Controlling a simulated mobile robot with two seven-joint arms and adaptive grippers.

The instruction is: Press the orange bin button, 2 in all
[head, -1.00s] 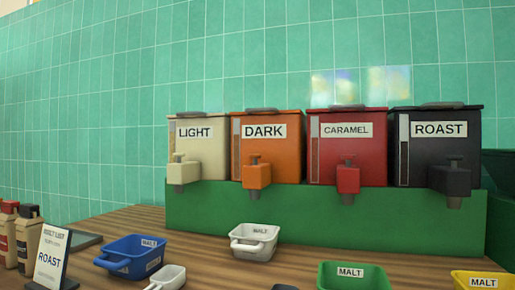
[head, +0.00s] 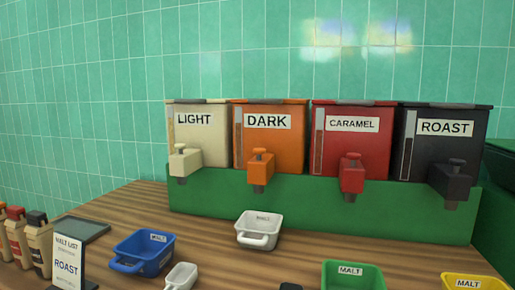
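The orange bin (head: 270,143), labelled DARK, stands on the green base between the cream LIGHT bin and the red CARAMEL bin. Its orange button and spout block (head: 260,167) sticks out at its lower front. A white tub (head: 258,232) labelled MALT sits on the counter in front of the green base, roughly below the orange spout. Nothing touches the orange button. Neither of my grippers can be made out; a small dark shape at the bottom edge is too little to identify.
The cream bin (head: 198,140), red bin (head: 349,145) and black ROAST bin (head: 440,150) share the green base (head: 215,197). Blue (head: 143,256), green (head: 352,277) and yellow (head: 468,283) tubs, a white scoop (head: 181,276), a sign (head: 67,262) and bottles (head: 37,240) stand on the wooden counter.

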